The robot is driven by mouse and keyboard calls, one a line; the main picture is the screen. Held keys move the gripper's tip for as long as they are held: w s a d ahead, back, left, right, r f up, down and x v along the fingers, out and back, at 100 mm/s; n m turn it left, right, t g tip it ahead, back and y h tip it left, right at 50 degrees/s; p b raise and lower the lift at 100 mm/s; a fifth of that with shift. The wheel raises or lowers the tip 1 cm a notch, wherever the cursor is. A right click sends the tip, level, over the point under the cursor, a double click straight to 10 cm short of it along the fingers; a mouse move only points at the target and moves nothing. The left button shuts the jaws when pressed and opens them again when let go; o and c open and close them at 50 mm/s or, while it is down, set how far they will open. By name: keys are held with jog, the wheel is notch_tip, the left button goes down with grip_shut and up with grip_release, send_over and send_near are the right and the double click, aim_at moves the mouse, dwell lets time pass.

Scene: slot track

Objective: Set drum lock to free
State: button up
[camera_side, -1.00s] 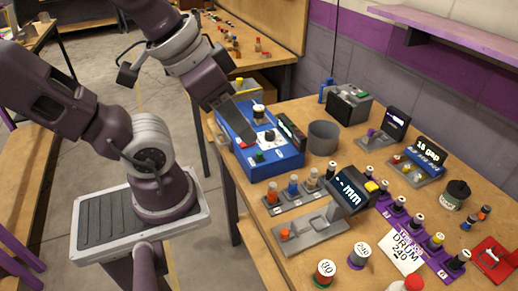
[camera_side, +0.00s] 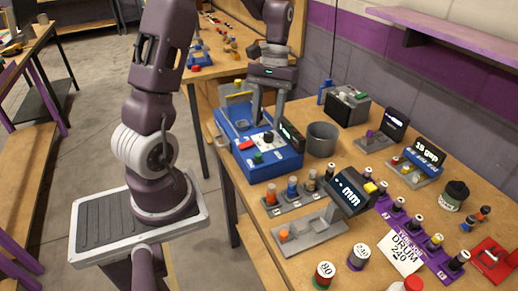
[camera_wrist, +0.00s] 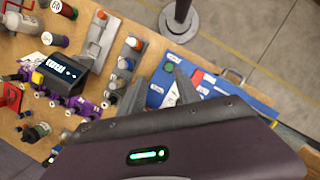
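The blue machine (camera_side: 285,168) stands at the table's back left corner. Its top has a red button (camera_side: 246,144), a green button (camera_side: 258,157) and a white panel with a black knob (camera_side: 268,137). I cannot tell which part is the drum lock or how it is set. My gripper (camera_side: 268,120) points down over the machine's rear part, fingers apart, with nothing visibly held. In the wrist view, the fingers (camera_wrist: 173,92) reach over the blue machine (camera_wrist: 262,108); its green button (camera_wrist: 169,67) and red button (camera_wrist: 197,77) show. My gripper hides part of the machine.
A small dark display (camera_side: 291,134) stands at the machine's right, close to my gripper. A grey cup (camera_side: 322,139) is right of it. A rack with several capped drums (camera_side: 292,190) and a display reading "mm" (camera_side: 350,191) stand in front.

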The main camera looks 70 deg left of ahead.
aim_at(258, 154)
jog(key=shift+n+g+h, duration=0.4)
jog(key=shift+n, duration=0.1)
jog(key=f, duration=0.3)
jog(key=s+f, duration=0.1)
jog(key=f, duration=0.2)
jog(key=s+f, duration=0.1)
jog(key=f, duration=0.3)
jog(key=shift+a, duration=0.2)
grip_shut()
dwell(0.4)
